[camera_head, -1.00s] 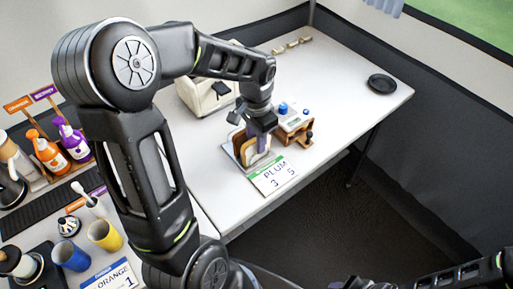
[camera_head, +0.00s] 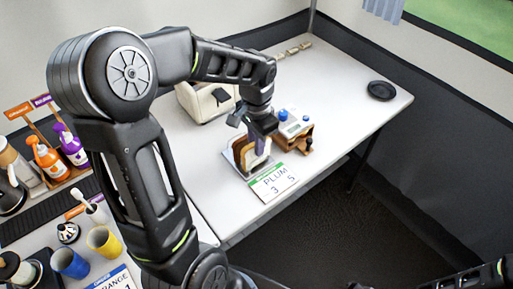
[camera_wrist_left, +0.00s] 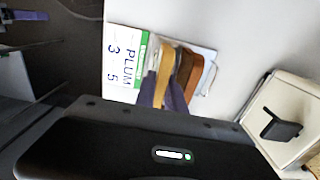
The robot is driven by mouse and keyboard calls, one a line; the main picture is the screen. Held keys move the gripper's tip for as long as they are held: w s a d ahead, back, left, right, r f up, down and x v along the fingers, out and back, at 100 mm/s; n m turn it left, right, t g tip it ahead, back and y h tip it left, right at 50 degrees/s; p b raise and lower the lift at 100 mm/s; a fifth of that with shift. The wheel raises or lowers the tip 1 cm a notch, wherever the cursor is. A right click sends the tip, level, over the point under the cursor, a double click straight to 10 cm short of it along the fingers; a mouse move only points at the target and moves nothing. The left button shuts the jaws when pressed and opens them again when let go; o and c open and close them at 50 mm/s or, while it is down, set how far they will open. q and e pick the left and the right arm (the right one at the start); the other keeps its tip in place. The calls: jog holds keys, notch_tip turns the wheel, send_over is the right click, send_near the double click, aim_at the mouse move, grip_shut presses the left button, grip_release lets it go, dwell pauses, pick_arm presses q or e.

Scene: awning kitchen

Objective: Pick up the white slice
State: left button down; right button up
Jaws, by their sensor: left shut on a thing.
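The white slice (camera_head: 259,160) stands upright at the front of a row of bread slices in a rack (camera_head: 232,160), just behind the PLUM sign. My left gripper (camera_head: 260,146) points down and is shut on the white slice's upper part. In the left wrist view the gripper's purple fingers (camera_wrist_left: 161,94) come down over the pale front end of the row. Browner slices (camera_wrist_left: 190,68) stand beside it. The fingers partly hide the slice, and I cannot tell whether it is clear of the rack. My right gripper is outside the views.
A PLUM price sign (camera_head: 274,183) lies in front of the rack. A wooden stand with blue-topped items (camera_head: 294,130) is close on the right, and a cream toaster (camera_head: 203,102) is behind. The table between stand and plate is clear.

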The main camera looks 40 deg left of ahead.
pick_arm(q)
notch_tip(320, 180, up, 9)
jog(key=shift+f, duration=0.1)
dwell(0.7)
